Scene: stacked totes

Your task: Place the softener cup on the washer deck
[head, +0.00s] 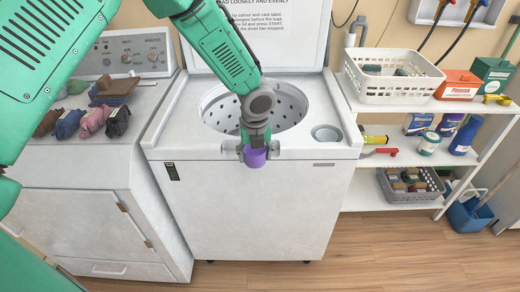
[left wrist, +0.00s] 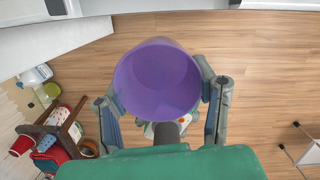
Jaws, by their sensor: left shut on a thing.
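The purple softener cup (head: 255,157) is held in my left gripper (head: 257,150), in front of the washer's front edge. The left wrist view shows the cup (left wrist: 158,80) between the two fingers of the left gripper (left wrist: 164,95), its open mouth facing the camera and wood floor behind it. The washer (head: 260,205) is white, with its lid raised and its perforated drum open. The washer deck (head: 325,150) is the white top around the drum, with a round recess (head: 326,134) at its right. My right gripper is not in view.
A dryer (head: 90,200) with folded clothes (head: 85,120) on top stands left of the washer. A white shelf (head: 390,155) at the right holds a white basket (head: 390,78), boxes, bottles and a grey basket (head: 410,185). A blue bucket (head: 468,215) stands on the floor. The deck's right front is clear.

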